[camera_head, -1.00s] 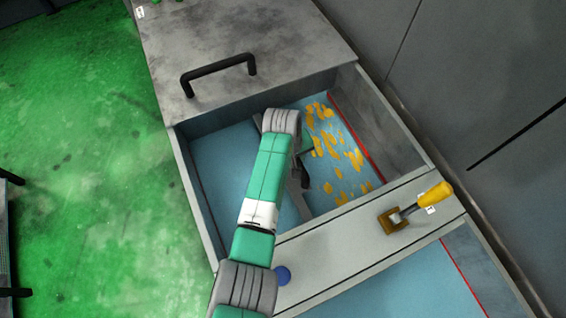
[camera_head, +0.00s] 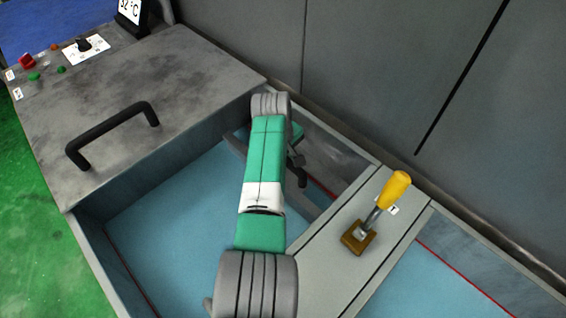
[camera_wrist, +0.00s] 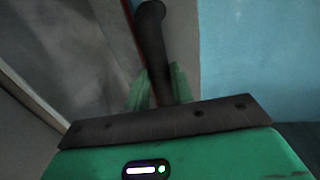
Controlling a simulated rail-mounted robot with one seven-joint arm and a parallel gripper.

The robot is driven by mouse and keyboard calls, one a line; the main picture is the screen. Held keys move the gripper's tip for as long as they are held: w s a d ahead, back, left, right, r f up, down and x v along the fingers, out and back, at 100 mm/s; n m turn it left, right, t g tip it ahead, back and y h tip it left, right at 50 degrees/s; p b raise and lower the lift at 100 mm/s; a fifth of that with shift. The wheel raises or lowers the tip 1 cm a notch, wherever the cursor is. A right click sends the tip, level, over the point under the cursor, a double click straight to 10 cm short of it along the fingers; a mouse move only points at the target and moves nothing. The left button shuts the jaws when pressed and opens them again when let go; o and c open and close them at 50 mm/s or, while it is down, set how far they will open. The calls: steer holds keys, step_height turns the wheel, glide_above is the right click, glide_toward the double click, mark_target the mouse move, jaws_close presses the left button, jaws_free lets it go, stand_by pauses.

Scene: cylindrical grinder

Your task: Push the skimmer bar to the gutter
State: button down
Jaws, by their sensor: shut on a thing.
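The skimmer bar is a grey bar (camera_head: 236,144) lying across the blue tank (camera_head: 165,235), partly hidden by my arm. Its dark upright handle (camera_wrist: 151,38) stands between the green fingers of my gripper (camera_wrist: 160,88), which is shut on it. In the head view, my gripper (camera_head: 295,148) is low in the tank near the back wall, mostly behind my arm. The bar lies close beside the red line (camera_head: 322,189) that edges the grey gutter strip (camera_head: 335,155). Whether it touches the line is hidden. No yellow patches show on the visible liquid.
A grey cover with a black handle (camera_head: 112,132) lies left of the tank. A crosspiece (camera_head: 345,265) on the right carries a yellow-handled lever (camera_head: 393,190). The tall grey wall (camera_head: 360,70) stands behind. Blue surface in front of the bar is clear.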

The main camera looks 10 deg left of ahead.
steer(key=c, duration=1.2)
jaws_free()
steer(key=shift+a, duration=0.1)
steer(key=shift+c, duration=0.2)
steer(key=shift+r, duration=0.1)
step_height(320, 180, up, 8)
steer(key=s+p, duration=0.1)
steer(key=p, duration=0.3)
steer(key=shift+a+f, duration=0.25)
steer(key=shift+a, duration=0.2)
steer(key=shift+s, duration=0.1)
